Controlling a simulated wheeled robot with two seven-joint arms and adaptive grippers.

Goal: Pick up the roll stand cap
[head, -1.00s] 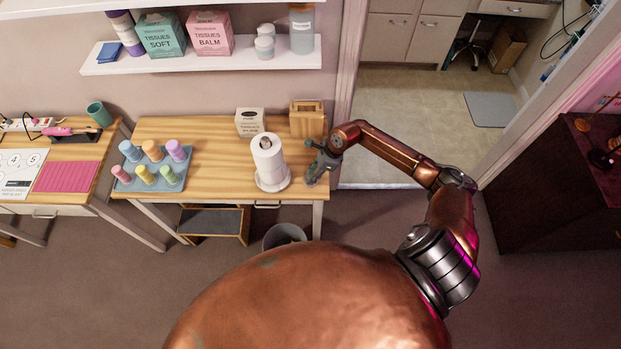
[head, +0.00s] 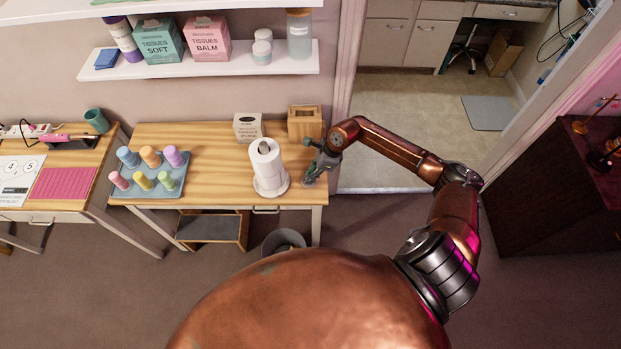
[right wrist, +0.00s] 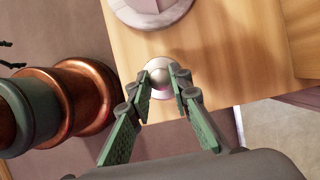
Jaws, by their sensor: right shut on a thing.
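The roll stand cap (right wrist: 157,68) is a pale round disc with a shiny silver knob in the middle, seen in the right wrist view. My right gripper (right wrist: 161,85) is shut on its knob, one finger on each side. In the head view my right gripper (head: 312,174) is at the right end of the wooden table, just right of the roll stand. It mostly hides the cap there. I cannot tell whether the cap touches the table. The white paper roll (head: 266,170) stands upright on its round base. My left gripper is not in view.
A tissue box (head: 247,127) and a wooden box (head: 304,123) stand behind the roll. A blue-grey tray (head: 150,190) with several coloured rollers lies on the left of the table (head: 215,180). A bin (head: 283,240) is below. A shelf (head: 200,68) hangs above.

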